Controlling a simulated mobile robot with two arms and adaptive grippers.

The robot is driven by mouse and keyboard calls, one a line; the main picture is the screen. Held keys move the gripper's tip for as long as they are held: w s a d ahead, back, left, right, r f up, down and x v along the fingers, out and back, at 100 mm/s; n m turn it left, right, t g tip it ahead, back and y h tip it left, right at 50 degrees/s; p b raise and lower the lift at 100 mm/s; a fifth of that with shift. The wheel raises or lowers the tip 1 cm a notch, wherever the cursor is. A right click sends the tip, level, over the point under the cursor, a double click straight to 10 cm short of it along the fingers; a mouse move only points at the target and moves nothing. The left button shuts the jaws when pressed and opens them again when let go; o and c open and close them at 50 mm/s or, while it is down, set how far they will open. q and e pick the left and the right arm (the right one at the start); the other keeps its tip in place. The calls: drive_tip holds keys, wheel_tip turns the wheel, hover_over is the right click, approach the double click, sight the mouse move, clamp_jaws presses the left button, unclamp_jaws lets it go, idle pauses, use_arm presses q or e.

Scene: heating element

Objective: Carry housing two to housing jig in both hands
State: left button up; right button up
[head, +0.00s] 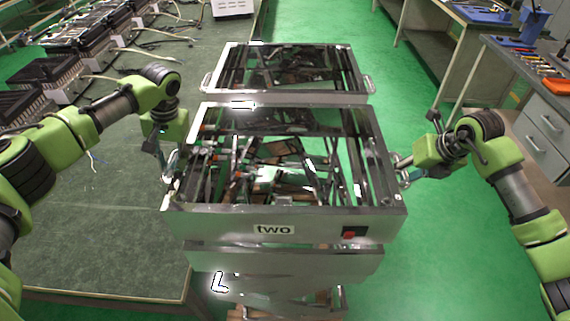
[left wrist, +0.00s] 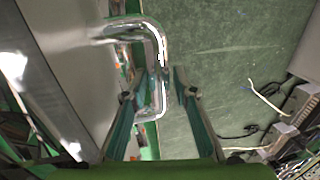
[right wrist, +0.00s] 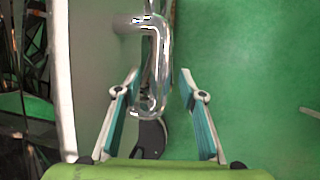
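Housing two (head: 215,226) is a shiny open metal box with a "two" label and a red switch on its front. It rests level in the middle of the head view, with a loop handle on each side. My left gripper (head: 167,172) is open at the left handle. In the left wrist view that handle (left wrist: 157,50) lies between the spread fingers. My right gripper (head: 403,172) is open at the right handle; in the right wrist view the handle (right wrist: 155,45) lies between the fingers. I cannot make out the housing jig.
A similar metal housing (head: 232,93) stands just behind. A green-topped table (head: 90,235) is at left, with black finned parts (head: 85,35) and cables at its back. A workbench (head: 545,120) with tools is at right. Green floor is clear between.

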use_arm(q)
drive_tip(key=shift+f, duration=0.2)
use_arm(e)
drive_tip(key=shift+f, duration=0.25)
use_arm(q)
clamp_jaws()
use_arm(e)
clamp_jaws()
use_arm(q)
drive_tip(key=shift+r, duration=0.2)
use_arm(e)
drive_tip(key=shift+w+r, duration=0.15)
drive_tip(key=shift+r, duration=0.1)
use_arm(q)
drive_tip(key=shift+w, duration=0.15)
use_arm(e)
drive_tip(key=shift+w, duration=0.1)
